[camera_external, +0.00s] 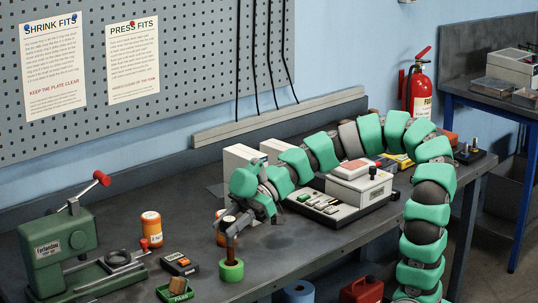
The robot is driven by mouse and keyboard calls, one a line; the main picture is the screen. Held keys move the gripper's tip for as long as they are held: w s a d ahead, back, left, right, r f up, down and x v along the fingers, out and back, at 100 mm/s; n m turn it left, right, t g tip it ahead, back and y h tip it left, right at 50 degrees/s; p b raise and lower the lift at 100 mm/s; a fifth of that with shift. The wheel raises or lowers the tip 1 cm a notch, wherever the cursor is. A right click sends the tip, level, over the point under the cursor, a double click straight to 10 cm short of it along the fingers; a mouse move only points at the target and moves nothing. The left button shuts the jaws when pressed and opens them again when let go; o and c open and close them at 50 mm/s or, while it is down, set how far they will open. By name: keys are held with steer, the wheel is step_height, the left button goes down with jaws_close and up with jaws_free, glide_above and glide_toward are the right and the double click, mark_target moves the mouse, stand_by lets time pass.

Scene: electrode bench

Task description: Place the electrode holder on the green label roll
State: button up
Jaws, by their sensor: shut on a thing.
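The green label roll (231,271) sits near the front edge of the bench, left of centre. The electrode holder (229,246) is a dark, brownish upright piece directly above the roll. Its lower end overlaps the top of the roll in the picture; I cannot tell whether it touches, rests on it or sits in its core. My gripper (236,219) comes in from the upper right and is shut on the upper part of the holder. The fingers are small and dark, so the exact grip is hard to see.
Left stand a green press (62,250), an orange bottle (150,229), a dark box (180,264) and a green tray (175,291). Another orange bottle (220,238) is partly hidden behind the holder. A white-and-grey instrument (360,187) stands right, under my arm. Bare bench lies right of the roll.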

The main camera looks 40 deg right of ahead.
steer(key=shift+w+f, duration=0.1)
steer(key=shift+f, duration=0.75)
steer(key=o, duration=1.1)
steer(key=shift+o, duration=0.2)
steer(key=shift+d+r, duration=0.15)
steer(key=shift+r, duration=0.05)
steer(key=v, duration=1.1)
steer(key=shift+d+p, duration=0.3)
steer(key=shift+p, duration=0.05)
steer(key=shift+r, duration=0.1)
